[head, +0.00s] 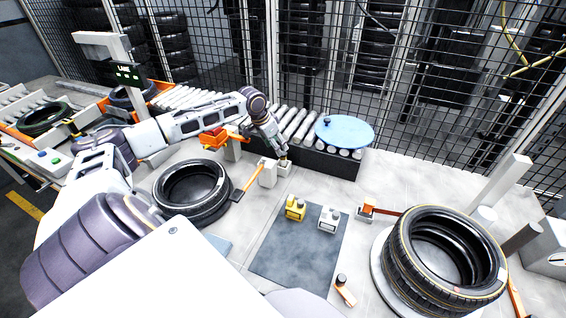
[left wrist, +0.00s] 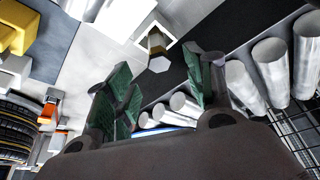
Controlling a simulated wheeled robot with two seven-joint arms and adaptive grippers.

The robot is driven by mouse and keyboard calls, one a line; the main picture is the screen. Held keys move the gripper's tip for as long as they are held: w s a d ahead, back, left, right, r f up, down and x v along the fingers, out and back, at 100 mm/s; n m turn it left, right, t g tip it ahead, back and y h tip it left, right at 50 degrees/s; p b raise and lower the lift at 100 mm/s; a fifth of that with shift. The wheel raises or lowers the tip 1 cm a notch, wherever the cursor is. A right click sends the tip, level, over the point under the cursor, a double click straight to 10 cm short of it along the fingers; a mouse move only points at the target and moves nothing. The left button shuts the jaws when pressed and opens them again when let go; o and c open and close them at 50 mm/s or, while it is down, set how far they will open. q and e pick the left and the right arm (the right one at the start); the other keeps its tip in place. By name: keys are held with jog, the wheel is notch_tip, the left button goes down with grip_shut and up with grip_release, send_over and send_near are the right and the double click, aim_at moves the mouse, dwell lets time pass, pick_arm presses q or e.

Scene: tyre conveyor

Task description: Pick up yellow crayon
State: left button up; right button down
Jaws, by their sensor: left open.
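In the left wrist view a six-sided stick with a yellow-brown side and a pale end, which looks like the yellow crayon (left wrist: 158,50), stands in a white square holder (left wrist: 178,26). My left gripper (left wrist: 165,82) is open, with its green-padded fingers on either side below the crayon in the picture. I see no contact between them. In the head view my left gripper (head: 280,148) is just above the small white holder (head: 285,170), beside the conveyor's dark side. The crayon is tiny and partly hidden there. My right gripper does not show.
A yellow block (head: 295,208) and a white block (head: 328,219) stand on a grey mat (head: 300,252). Tyres lie at left (head: 190,188) and right (head: 445,250). A roller conveyor (head: 305,123) carries a blue disc (head: 345,131). Wire fencing (head: 300,60) stands behind.

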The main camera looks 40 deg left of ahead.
aim_at(284, 153)
pick_arm(q)
jog(key=x, duration=0.3)
jog(key=shift+w+d+f, duration=0.1)
jog(key=shift+w+f, duration=0.15)
jog(key=shift+w, duration=0.05)
jog(key=shift+x, duration=2)
jog(key=shift+w+d, duration=0.15)
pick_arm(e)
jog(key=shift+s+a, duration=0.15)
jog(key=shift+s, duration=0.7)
